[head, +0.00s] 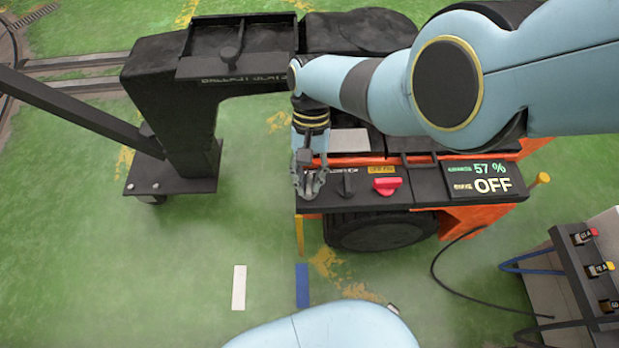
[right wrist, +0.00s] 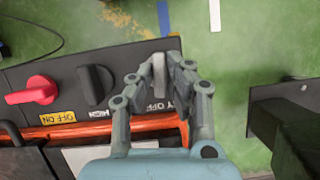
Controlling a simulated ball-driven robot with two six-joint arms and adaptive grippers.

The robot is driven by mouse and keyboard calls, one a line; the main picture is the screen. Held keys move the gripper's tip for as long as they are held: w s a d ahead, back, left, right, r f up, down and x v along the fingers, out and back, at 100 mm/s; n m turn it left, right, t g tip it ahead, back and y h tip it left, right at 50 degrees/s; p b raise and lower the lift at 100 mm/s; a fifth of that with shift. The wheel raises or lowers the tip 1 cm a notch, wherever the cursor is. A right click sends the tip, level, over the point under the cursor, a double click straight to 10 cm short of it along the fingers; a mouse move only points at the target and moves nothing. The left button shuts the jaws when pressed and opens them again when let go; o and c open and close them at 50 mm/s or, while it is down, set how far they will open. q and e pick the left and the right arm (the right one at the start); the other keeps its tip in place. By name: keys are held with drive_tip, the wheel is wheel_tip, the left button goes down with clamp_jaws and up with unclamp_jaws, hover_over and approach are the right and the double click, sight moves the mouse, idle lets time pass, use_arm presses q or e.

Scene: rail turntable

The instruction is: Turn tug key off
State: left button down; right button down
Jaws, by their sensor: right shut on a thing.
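The tug's black control panel (head: 425,188) sits on the orange tug (head: 470,215). The tug key (right wrist: 159,75) is a small grey upright piece at the panel's end, beside lettering partly reading "OFF". My right gripper (head: 309,184) reaches down to the panel's left end in the head view. In the right wrist view my right gripper (right wrist: 163,82) is shut on the key, with a finger on each side. The fingers hide most of the key in the head view. The panel display (head: 483,180) reads "57 %" and "OFF". My left gripper is not in view.
A black knob (head: 347,184) and a red knob (head: 387,185) stand right of the key. A black ballast frame (head: 185,120) stands at left. A box with several coloured switches (head: 575,255) is at lower right, with cables. Green floor is open in front.

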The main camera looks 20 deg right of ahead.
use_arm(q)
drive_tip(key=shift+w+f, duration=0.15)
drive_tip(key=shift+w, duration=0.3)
use_arm(e)
drive_tip(key=shift+f+n+h, duration=0.1)
drive_tip(key=shift+n+h, duration=0.2)
drive_tip(key=shift+n, duration=0.3)
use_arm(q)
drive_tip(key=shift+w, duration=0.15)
use_arm(e)
drive_tip(key=c, duration=1.3)
unclamp_jaws()
drive_tip(key=shift+w+r, duration=0.2)
drive_tip(key=shift+r, duration=0.2)
drive_tip(key=v, duration=1.1)
drive_tip(key=shift+r, duration=0.1)
